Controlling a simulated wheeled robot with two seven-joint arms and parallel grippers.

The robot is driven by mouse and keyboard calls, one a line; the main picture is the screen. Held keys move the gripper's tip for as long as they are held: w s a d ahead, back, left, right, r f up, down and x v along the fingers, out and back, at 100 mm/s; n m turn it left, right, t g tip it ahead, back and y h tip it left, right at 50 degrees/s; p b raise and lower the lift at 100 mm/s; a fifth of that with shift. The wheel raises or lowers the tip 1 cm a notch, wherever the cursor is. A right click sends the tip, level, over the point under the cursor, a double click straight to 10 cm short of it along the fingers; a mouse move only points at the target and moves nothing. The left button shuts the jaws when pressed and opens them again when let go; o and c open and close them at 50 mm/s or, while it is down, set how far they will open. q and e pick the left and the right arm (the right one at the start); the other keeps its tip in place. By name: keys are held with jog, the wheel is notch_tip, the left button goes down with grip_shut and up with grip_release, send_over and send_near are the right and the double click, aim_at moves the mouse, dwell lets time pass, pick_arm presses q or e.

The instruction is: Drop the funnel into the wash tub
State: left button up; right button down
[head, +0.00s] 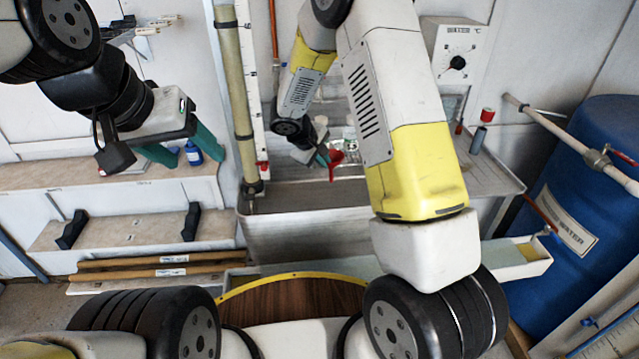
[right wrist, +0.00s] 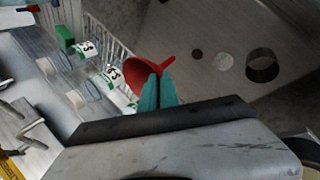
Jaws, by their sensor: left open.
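The red funnel (head: 337,158) is at my right gripper (head: 324,157), over the back part of the grey steel wash tub (head: 300,232). In the right wrist view the teal fingers of the right gripper (right wrist: 157,92) are close together on the side of the red funnel (right wrist: 131,77). The fingers hide part of the cone. The grey tub floor with round holes (right wrist: 222,28) shows beyond, to the right. My left gripper (head: 184,147) is open and empty, in front of the shelf at the left.
A rack (right wrist: 97,40) with labelled items lies left of the funnel. A blue bottle (head: 193,153) stands on the shelf behind my left gripper. A blue water drum (head: 570,210) stands at the right. A grey cylinder with a red-topped item (head: 478,140) stands on the tub's right ledge.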

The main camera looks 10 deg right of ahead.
jog(key=shift+f, duration=0.75)
jog(key=c, duration=1.5)
grip_release()
jog(key=shift+c, duration=0.2)
jog(key=v, duration=0.8)
